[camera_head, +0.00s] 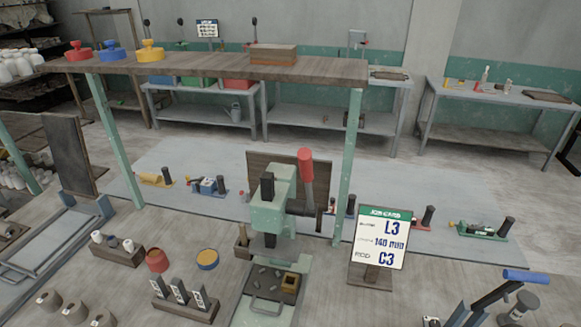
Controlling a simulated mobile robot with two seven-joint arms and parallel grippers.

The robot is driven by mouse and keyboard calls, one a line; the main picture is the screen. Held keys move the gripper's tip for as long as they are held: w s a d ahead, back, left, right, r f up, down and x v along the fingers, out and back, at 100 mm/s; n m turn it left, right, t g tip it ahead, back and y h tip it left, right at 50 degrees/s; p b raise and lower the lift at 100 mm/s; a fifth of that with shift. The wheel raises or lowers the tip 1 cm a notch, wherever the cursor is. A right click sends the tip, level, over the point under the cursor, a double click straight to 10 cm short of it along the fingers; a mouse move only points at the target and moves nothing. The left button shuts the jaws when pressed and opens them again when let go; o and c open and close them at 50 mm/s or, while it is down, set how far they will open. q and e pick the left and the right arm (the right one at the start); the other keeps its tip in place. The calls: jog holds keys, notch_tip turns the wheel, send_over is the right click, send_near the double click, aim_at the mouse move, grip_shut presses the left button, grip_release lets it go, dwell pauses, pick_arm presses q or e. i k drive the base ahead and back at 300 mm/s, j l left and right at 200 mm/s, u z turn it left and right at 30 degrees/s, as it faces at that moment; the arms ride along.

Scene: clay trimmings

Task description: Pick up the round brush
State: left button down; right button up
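I cannot pick out a round brush for certain in the head view. A small wooden holder (242,246) with a thin upright piece in it stands left of the green press (272,210), but the piece is too small to identify. A red pot (157,260) and a round yellow tin with a blue rim (207,259) stand at the lower left. Neither of my grippers shows in this view.
A raised wooden shelf (210,67) on green posts spans the upper left. A job card (381,238) reads L3, 140 mm, C3. A block with labelled grey pieces (185,302) stands in front. A blue-handled device (525,277) is at lower right. Benches line the back.

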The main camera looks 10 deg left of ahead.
aim_at(241, 226)
jog(key=i+j+z, duration=0.2)
jog(key=j, duration=0.15)
jog(key=i+j+z, duration=0.25)
jog(key=j, duration=0.15)
jog(key=j+z, duration=0.2)
jog(key=j, duration=0.15)
jog(key=i+j+z, duration=0.25)
jog(key=j, duration=0.2)
jog(key=j+z, duration=0.2)
jog(key=j, duration=0.25)
